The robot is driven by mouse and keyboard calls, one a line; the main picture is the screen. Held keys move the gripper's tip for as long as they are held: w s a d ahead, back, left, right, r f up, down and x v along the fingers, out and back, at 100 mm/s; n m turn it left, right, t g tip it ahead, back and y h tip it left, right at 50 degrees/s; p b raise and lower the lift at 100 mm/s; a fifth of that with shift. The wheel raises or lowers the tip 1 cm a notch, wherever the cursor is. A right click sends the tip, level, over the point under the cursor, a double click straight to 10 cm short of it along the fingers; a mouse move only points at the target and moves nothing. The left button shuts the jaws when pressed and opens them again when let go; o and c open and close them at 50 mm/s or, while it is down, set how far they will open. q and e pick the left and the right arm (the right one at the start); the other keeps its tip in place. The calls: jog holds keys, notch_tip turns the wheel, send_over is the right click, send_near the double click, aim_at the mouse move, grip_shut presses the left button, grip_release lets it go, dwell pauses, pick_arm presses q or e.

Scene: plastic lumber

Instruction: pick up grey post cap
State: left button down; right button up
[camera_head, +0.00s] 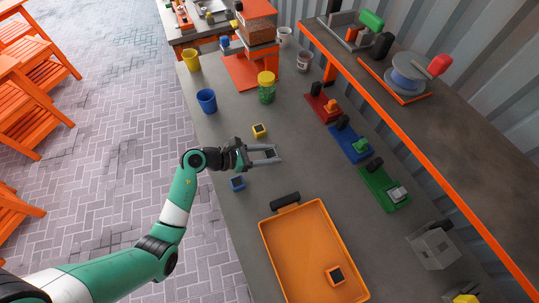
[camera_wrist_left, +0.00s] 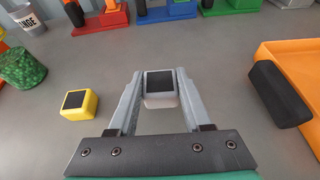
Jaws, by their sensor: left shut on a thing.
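The grey post cap (camera_wrist_left: 160,92), a small pale cube with a dark square top, sits between the fingertips of my left gripper (camera_wrist_left: 159,82) in the left wrist view. Both fingers touch its sides. In the head view my left gripper (camera_head: 268,154) is over the grey bench, and the cap (camera_head: 270,153) shows small at its tips. I cannot tell whether the cap rests on the bench or is just above it. My right gripper is not in view.
A yellow cap (camera_head: 259,130) and a blue cap (camera_head: 237,184) lie close on either side of my gripper. Red, blue and green fixtures (camera_head: 383,188) line the right. Cups stand farther back.

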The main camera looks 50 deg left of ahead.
pick_arm(q)
jog(key=s+r+p, duration=0.5)
jog(key=s+r, duration=0.5)
jog(key=s, duration=0.4)
jog(key=shift+a, duration=0.3)
